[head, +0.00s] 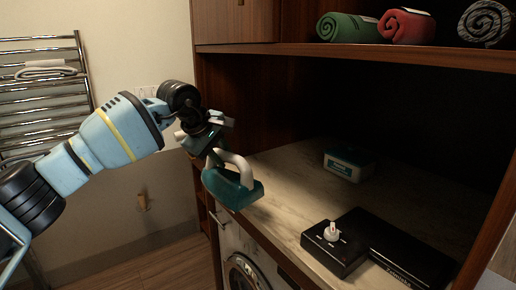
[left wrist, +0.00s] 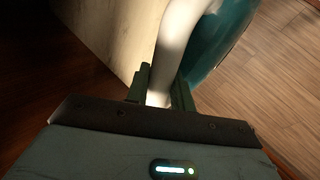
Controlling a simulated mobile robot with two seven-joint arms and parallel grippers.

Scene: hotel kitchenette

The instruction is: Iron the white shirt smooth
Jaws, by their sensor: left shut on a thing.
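My left gripper (head: 216,150) is shut on the white handle of a teal iron (head: 234,190). The iron hangs in the air, tilted, just off the front left edge of the counter. In the left wrist view, the fingers (left wrist: 161,92) close around the white handle, and part of the teal iron (left wrist: 228,45) shows beyond it. No white shirt that I can make out shows in either view. My right gripper is not in view.
On the marble counter (head: 285,175) stand a small teal-and-white box (head: 348,165) and a black appliance (head: 335,250) with a white knob. The counter's middle is clear. Rolled towels (head: 405,25) lie on the shelf above. A washing machine (head: 240,262) is below, a towel rail (head: 45,90) at left.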

